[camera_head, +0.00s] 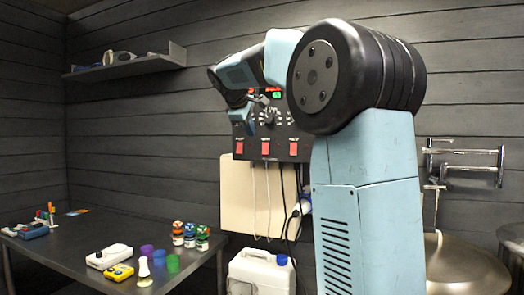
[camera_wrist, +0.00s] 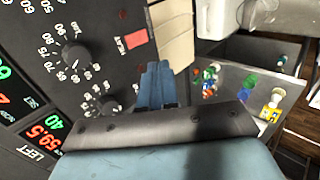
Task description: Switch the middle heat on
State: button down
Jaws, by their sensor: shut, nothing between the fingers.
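A dark control panel (camera_head: 254,131) on the wall carries three red switches in a row along its lower part. The middle switch (camera_head: 265,147) sits between the left switch (camera_head: 239,147) and the right switch (camera_head: 293,148). In the wrist view a red switch (camera_wrist: 137,39), seemingly the middle one, shows beyond my fingertips. I cannot tell its position. My gripper (camera_head: 240,121) is shut and empty in front of the panel's left side, above the left switch. Its blue fingers also show in the wrist view (camera_wrist: 157,82), apart from the visible switch. The left switch is hidden there.
A middle dial (camera_head: 268,117) and lit displays (camera_wrist: 45,142) are on the panel; my arm hides part of it. Cables hang below. A dark table (camera_head: 60,262) with bottles and cups stands left, a white canister (camera_head: 262,272) below, metal vessels (camera_head: 462,270) right.

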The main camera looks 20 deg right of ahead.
aim_at(265, 154)
dwell(0.3)
jog(key=x, duration=0.4)
jog(key=r+x, duration=0.1)
jog(key=x, duration=0.3)
jog(key=d+x, duration=0.1)
jog(key=x, duration=0.3)
jog(key=shift+w+d, duration=0.1)
jog(key=shift+w, duration=0.45)
jog(key=shift+w+d, duration=0.3)
jog(key=shift+w+d+f, duration=0.15)
